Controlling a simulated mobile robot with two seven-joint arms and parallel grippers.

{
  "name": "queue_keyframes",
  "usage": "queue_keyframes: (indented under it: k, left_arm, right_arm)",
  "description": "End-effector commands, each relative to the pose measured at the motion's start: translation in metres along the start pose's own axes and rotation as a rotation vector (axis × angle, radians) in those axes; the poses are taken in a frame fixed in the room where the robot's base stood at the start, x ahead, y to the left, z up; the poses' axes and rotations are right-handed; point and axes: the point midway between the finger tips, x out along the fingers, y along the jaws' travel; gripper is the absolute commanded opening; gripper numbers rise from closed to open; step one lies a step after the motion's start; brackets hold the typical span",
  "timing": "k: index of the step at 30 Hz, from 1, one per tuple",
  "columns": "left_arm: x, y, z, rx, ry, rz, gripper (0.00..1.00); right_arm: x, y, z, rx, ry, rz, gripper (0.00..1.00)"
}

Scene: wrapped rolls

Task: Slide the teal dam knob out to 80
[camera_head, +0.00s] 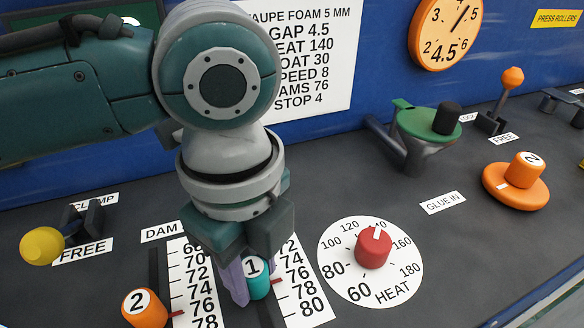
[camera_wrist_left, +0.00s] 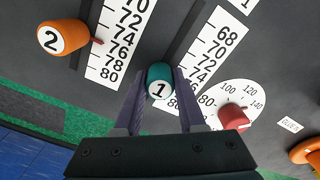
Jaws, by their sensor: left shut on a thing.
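The teal dam knob (camera_head: 258,287), marked 1, sits in its slot beside the right-hand DAM scale (camera_head: 300,300). Its small red pointer is in the upper 70s region, around 76 to 78; I cannot read it exactly. My left gripper (camera_head: 250,279) points down over the knob with its purple fingers on either side, shut on it. In the left wrist view the teal knob (camera_wrist_left: 160,78) shows between the two fingers (camera_wrist_left: 160,92); its pointer is hard to make out there. My right gripper is not in view.
An orange knob (camera_head: 145,308) marked 2 stands left of the left-hand scale. The red HEAT knob (camera_head: 374,248) on its white dial is close on the right. A yellow-ended clamp lever (camera_head: 42,246) is at far left. A white settings sheet (camera_head: 310,60) lists DAMS 76.

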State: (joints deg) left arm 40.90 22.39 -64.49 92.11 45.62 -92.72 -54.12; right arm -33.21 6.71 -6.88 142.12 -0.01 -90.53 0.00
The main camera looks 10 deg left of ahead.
Motion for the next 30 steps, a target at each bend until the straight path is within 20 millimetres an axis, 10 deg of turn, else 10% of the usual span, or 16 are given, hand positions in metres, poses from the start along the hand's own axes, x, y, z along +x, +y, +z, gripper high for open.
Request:
queue_keyframes:
  k: [9, 30]
  left_arm:
    - [-0.0003, 0.0001, 0.0001, 0.0, 0.0, 0.0, 0.0]
    - [-0.0005, 0.0, 0.0002, 0.0, 0.0, 0.0, 0.0]
  right_arm:
    - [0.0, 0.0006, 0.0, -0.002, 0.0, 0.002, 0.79]
    - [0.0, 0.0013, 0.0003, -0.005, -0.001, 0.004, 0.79]
